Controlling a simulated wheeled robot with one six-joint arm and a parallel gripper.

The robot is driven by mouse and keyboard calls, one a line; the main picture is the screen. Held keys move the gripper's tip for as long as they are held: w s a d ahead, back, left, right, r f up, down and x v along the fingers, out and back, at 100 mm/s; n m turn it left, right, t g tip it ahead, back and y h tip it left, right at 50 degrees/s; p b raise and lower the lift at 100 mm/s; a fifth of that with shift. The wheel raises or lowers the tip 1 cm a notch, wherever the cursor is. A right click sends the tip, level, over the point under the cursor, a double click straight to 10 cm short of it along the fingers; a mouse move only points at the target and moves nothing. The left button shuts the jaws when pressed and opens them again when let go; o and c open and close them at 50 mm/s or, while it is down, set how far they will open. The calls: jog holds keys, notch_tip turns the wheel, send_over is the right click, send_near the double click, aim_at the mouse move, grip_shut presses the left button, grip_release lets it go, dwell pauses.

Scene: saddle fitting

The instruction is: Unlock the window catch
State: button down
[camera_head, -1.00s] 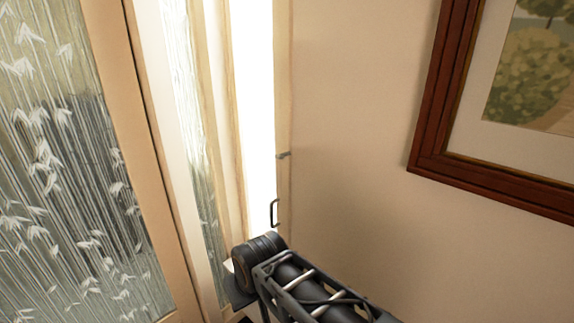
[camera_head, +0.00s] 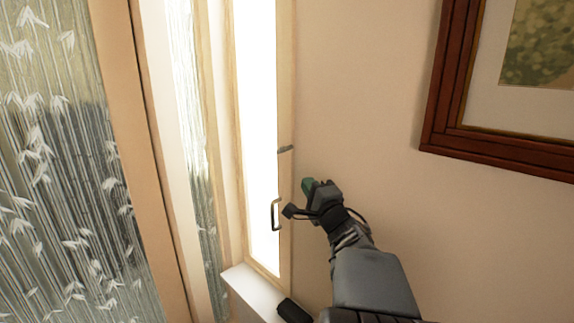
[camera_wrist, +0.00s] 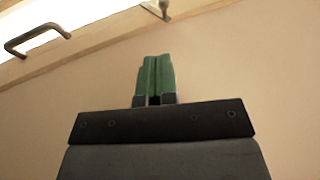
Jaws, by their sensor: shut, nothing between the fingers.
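The window catch (camera_head: 285,149) is a small grey lever on the right side of the narrow window's frame, above the handle. In the wrist view the catch (camera_wrist: 157,9) is at the top edge, partly cut off, ahead of my fingers. The window handle (camera_head: 275,214) is a dark bar below it; it also shows at the upper left of the wrist view (camera_wrist: 36,38). My gripper (camera_head: 307,186) is below and right of the catch in the head view, apart from it. Its green fingers (camera_wrist: 155,77) are shut together and empty.
The narrow bright window (camera_head: 257,120) has a wooden frame and a white sill (camera_head: 250,291) below. A patterned glass panel (camera_head: 65,170) is at the left. A brown picture frame (camera_head: 437,105) hangs on the wall at the right. The wall between is bare.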

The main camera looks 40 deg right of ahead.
aim_at(284, 149)
jog(key=shift+s+d+t+y, duration=0.1)
jog(key=shift+s+t+y, duration=0.1)
jog(key=shift+t+y, duration=0.1)
jog(key=shift+w, duration=0.15)
jog(key=p+x, duration=0.2)
jog(key=x, duration=1.1)
jog(key=shift+w, duration=0.35)
jog(key=shift+r, duration=0.1)
jog(key=shift+r+p, duration=0.4)
jog(key=shift+p, duration=0.45)
jog(key=shift+g+y+p, duration=0.3)
jog(key=shift+g, duration=0.1)
